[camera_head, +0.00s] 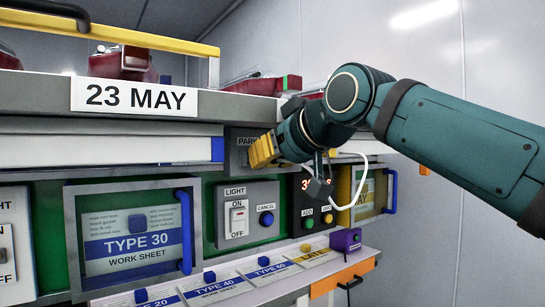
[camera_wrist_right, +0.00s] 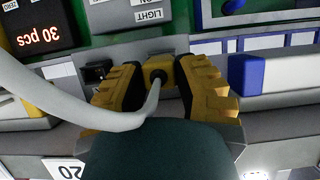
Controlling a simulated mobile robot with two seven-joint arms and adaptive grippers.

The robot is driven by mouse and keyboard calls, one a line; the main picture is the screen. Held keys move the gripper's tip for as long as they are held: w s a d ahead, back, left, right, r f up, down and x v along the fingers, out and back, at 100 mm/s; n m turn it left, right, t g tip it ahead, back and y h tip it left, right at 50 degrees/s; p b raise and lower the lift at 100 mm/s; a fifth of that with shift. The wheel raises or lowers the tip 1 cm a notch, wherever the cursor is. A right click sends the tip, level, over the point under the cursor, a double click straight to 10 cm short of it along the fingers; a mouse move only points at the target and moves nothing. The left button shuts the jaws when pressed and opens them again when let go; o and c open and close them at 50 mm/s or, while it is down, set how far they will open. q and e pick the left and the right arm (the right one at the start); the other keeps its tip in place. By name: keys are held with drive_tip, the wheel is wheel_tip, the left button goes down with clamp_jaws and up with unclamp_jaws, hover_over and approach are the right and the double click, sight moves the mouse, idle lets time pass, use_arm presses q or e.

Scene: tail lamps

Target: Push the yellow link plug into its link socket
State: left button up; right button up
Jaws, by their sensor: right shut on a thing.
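In the head view my right gripper (camera_head: 263,150) is at the grey panel marked PARK (camera_head: 246,141), its yellow fingers covering part of it. In the wrist view, which is upside down, my right gripper (camera_wrist_right: 160,84) is shut on the yellow link plug (camera_wrist_right: 158,66), one finger on each side. A white cable (camera_wrist_right: 120,118) runs from the plug; it also hangs in a loop in the head view (camera_head: 363,180). A black socket (camera_wrist_right: 97,72), possibly the link socket, lies left of the fingers in the wrist view. I cannot tell whether the plug touches the panel behind it.
Below the gripper are the LIGHT switch box (camera_head: 248,214) and the counter display box (camera_head: 312,203). A TYPE 30 window with a blue handle (camera_head: 184,232) is at left. The shelf edge with the 23 MAY sign (camera_head: 134,97) runs above. A purple box (camera_head: 345,240) stands lower right.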

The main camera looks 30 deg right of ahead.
sight(274, 163)
clamp_jaws()
use_arm(q)
drive_tip(key=shift+f, duration=0.15)
use_arm(e)
drive_tip(key=shift+s, duration=0.15)
drive_tip(key=shift+s, duration=0.1)
use_arm(q)
drive_tip(key=shift+f+b, duration=0.2)
drive_tip(key=shift+b, duration=0.15)
use_arm(e)
drive_tip(key=shift+s+d, duration=0.1)
drive_tip(key=shift+s, duration=0.55)
drive_tip(key=shift+s, duration=0.1)
use_arm(q)
drive_tip(key=shift+f, duration=0.15)
use_arm(e)
drive_tip(key=shift+s, duration=0.35)
drive_tip(key=shift+s+d, duration=0.1)
drive_tip(key=shift+s, duration=0.1)
